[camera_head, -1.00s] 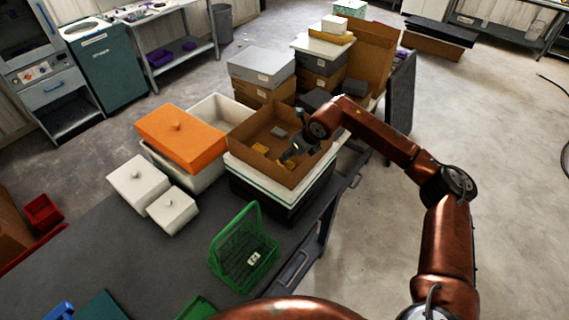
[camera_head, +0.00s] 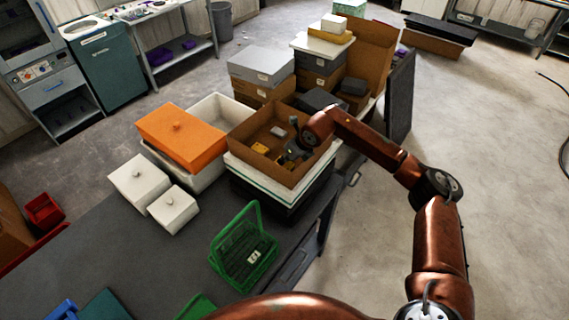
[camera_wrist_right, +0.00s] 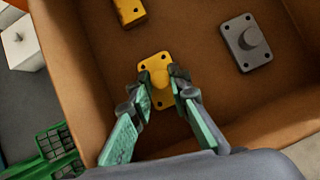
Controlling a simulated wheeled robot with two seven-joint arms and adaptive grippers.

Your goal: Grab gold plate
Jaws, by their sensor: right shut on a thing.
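A gold plate with a round knob (camera_wrist_right: 157,68) lies on the floor of the open brown cardboard box (camera_head: 237,140). My right gripper (camera_wrist_right: 160,84) reaches down into the box and is shut on the plate's knob, one finger on each side. In the head view the gripper (camera_head: 288,157) is partly hidden by its own wrist, and the held plate cannot be made out clearly. A second gold plate (camera_wrist_right: 130,12) lies apart from it in the box; it also shows in the head view (camera_head: 260,148). My left gripper is not in view.
A grey plate with a knob (camera_wrist_right: 246,44) lies in the box. The box walls stand close around the gripper. An orange-lidded bin (camera_head: 180,135), white boxes (camera_head: 135,180) and a green basket (camera_head: 243,255) stand nearby. Stacked boxes (camera_head: 320,70) stand behind.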

